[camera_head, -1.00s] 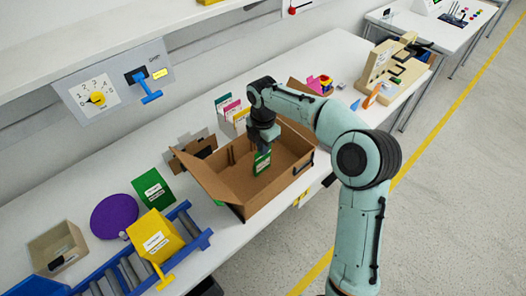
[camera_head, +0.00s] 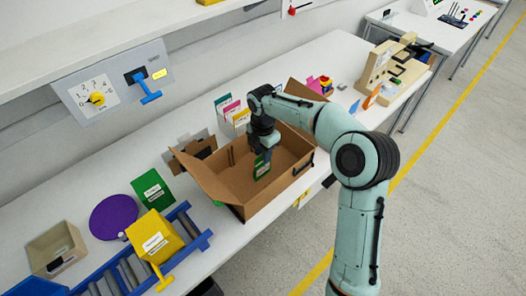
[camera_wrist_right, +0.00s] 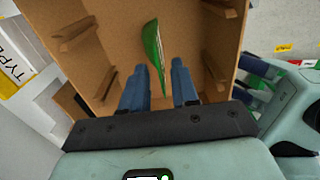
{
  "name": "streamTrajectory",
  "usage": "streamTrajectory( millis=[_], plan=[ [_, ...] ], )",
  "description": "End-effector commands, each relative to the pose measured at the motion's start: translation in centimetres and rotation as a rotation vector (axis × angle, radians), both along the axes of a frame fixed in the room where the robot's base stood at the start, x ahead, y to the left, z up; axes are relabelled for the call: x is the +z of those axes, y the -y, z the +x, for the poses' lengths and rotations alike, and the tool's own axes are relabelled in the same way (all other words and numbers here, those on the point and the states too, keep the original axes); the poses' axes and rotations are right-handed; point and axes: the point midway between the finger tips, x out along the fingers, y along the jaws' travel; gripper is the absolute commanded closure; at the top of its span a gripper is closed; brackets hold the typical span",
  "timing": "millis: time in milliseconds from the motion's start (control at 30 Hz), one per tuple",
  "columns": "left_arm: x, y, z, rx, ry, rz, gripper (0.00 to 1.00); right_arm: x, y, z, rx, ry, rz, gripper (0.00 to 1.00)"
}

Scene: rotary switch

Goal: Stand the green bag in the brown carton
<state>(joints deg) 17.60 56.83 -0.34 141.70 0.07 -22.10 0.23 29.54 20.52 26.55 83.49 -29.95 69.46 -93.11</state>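The brown carton (camera_head: 243,212) stands open on the table with its flaps spread. The green bag (camera_head: 262,169) is inside it, roughly upright, below my right gripper (camera_head: 266,152). In the right wrist view the green bag (camera_wrist_right: 152,44) shows nearly edge-on and slightly tilted. Its near end reaches between the two blue fingers of my right gripper (camera_wrist_right: 160,88). The fingers are apart, with gaps visible beside the bag. The bag's bottom contact with the carton floor is hidden. My left gripper is not in view.
Another green labelled bag (camera_head: 152,190) stands left of the carton, near a yellow bag (camera_head: 156,236) on a blue roller track (camera_head: 192,229). A purple disc (camera_head: 113,217) lies farther left.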

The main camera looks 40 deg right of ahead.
Motion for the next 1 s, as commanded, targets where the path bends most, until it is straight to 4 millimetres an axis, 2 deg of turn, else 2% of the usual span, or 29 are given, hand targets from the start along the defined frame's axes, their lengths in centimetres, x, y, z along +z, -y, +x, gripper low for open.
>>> streamTrajectory(
  millis=[167,400,533,700,1000],
  plan=[
    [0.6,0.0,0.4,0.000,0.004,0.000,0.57,3.0,0.0,0.1,0.000,0.006,-0.002,0.71],
    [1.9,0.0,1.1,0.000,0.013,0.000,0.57,8.4,0.0,0.2,0.000,0.006,-0.001,0.71],
    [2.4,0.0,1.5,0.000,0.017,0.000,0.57,10.5,0.0,0.1,0.001,0.004,-0.002,0.71],
    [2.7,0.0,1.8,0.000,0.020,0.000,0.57,11.8,0.0,0.1,0.000,0.002,0.000,0.71],
    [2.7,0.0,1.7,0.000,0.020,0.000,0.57,12.0,0.0,0.0,0.000,0.000,0.000,0.71]
  ],
)
